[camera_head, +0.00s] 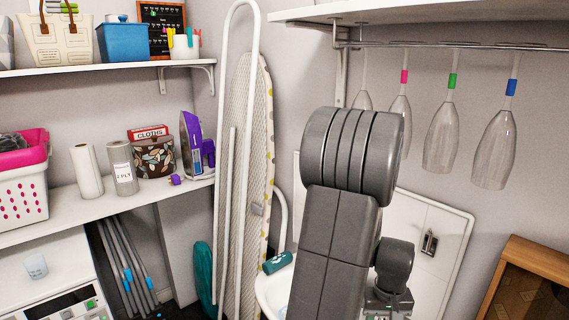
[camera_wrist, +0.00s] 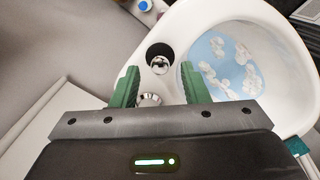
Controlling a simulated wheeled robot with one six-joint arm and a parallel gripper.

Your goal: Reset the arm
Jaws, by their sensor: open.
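My arm rises in the middle of the head view and bends down in front of a white panel. My gripper (camera_wrist: 158,70) shows in the wrist view with its two green fingers spread apart. No object is held between the fingers. A round silver knob (camera_wrist: 150,100) shows in the gap close to the gripper's body. A second silver round part in a dark hole (camera_wrist: 159,64) lies past the fingertips. In the head view my arm hides the fingers.
A white basin (camera_wrist: 282,35) with a blue cloud-patterned inside lies right of the fingers. An ironing board (camera_head: 247,160) stands left of my arm. Glass-like hanging items (camera_head: 441,135) hang at right. A wooden cabinet (camera_head: 540,255) stands lower right.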

